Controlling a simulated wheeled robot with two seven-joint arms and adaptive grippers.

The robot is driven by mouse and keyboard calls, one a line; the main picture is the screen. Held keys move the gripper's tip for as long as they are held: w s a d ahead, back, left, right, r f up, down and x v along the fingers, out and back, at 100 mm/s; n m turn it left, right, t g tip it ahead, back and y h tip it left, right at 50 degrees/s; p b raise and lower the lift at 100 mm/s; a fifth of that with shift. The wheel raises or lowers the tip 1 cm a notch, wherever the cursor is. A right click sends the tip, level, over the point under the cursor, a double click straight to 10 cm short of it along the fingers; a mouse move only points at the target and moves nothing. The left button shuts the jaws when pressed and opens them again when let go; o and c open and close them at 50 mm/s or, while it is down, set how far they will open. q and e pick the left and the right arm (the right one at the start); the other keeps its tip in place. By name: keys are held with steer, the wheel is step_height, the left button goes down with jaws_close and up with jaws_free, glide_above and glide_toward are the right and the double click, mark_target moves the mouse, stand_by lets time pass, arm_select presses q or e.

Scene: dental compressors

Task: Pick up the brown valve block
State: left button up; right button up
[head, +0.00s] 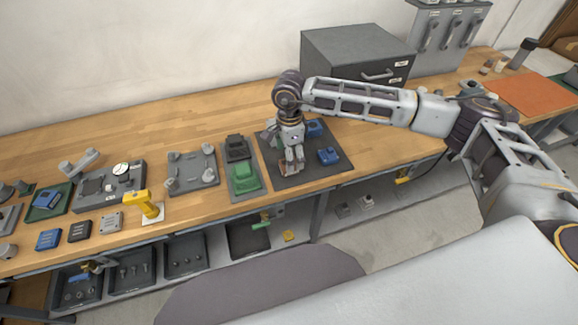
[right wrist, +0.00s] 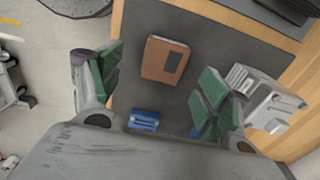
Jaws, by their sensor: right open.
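The brown valve block (right wrist: 165,60) lies on a dark grey mat (right wrist: 210,40). In the right wrist view it shows as a brown block with a dark rectangular patch, ahead of and between the green-padded fingers. My right gripper (right wrist: 158,88) is open and empty, with a finger to either side and no contact visible with the block. In the head view my right gripper (head: 292,166) points down over the mat, and the block (head: 284,170) is mostly hidden beneath it. My left gripper is not in view.
Blue blocks (head: 328,156) (head: 314,128) lie on the mat right of my right gripper. A grey drawer cabinet (head: 357,55) stands behind. Bare wood bench lies behind the mat.

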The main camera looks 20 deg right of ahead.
steer(key=shift+f, duration=0.1)
steer(key=shift+w+f+p, duration=0.15)
steer(key=shift+f+p, duration=0.1)
steer(key=shift+f, duration=0.75)
steer(key=shift+w+f+p, duration=0.15)
steer(key=shift+f+p, duration=0.1)
steer(key=shift+f, duration=0.7)
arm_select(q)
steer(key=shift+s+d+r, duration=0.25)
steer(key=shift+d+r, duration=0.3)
arm_select(e)
steer(key=shift+f, duration=0.55)
steer(key=shift+c, duration=0.4)
steer(key=c, duration=1.1)
steer(key=shift+c, duration=0.2)
steer(key=shift+r, duration=0.2)
step_height(320, 180, up, 8)
steer(key=shift+r+b, duration=0.1)
steer(key=shift+b, duration=0.45)
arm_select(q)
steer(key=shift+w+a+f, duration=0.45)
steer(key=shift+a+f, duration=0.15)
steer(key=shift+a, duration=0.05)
arm_select(e)
steer(key=shift+r, duration=0.75)
